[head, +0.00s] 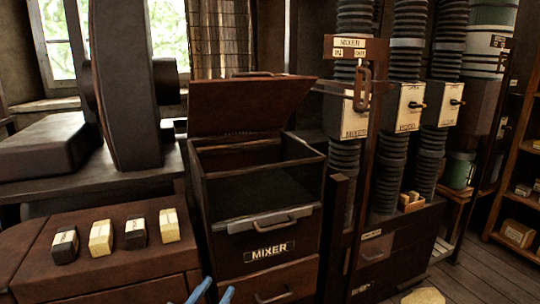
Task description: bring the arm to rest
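My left gripper (213,294) shows only as two blue fingertips at the bottom edge of the head view. The tips are apart, with nothing seen between them. They are in front of the lower part of a dark brown cabinet labelled MIXER (269,252), and I cannot tell whether they touch it. The rest of the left arm is out of frame. My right gripper is not in view. The cabinet's lid (250,103) is raised and its top box is open.
Several black and cream blocks stand on a brown bench (100,274) at left, below a dark machine (125,85). Ribbed black columns with white boxes (408,108) stand at right behind a post with a handle (362,88). A shelf (520,170) stands far right, beside some open floor.

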